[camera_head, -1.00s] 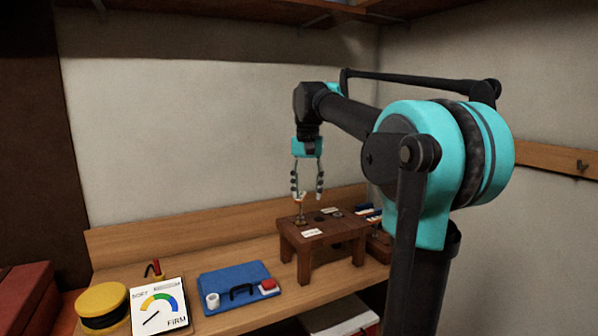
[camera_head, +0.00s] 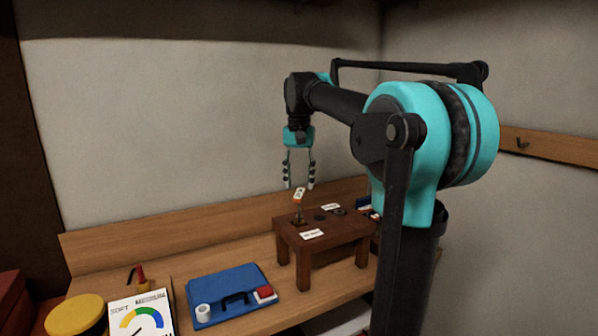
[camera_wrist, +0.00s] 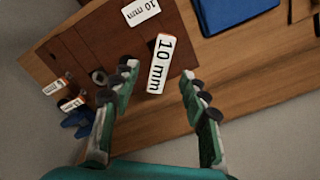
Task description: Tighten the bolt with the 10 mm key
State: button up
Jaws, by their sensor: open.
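The 10 mm key (camera_head: 299,196) stands nearly upright at the left of a dark wooden stand (camera_head: 309,243), its white-and-orange tag at the top. My gripper (camera_head: 299,184) is open and empty, pointing down just above that tag. In the wrist view the key's "10 mm" tag (camera_wrist: 161,64) shows between the spread fingers, and neither finger appears to grip it. A flat "10 mm" label (camera_wrist: 141,11) lies on the stand. A small round grey part (camera_wrist: 98,76) sits on the stand; I cannot tell whether it is the bolt.
Other tagged pieces (camera_wrist: 71,103) lie beyond the stand.

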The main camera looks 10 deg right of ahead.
aim_at(299, 192)
jog(key=shift+f, duration=2.75)
jog(key=shift+c, duration=0.4)
grip_shut()
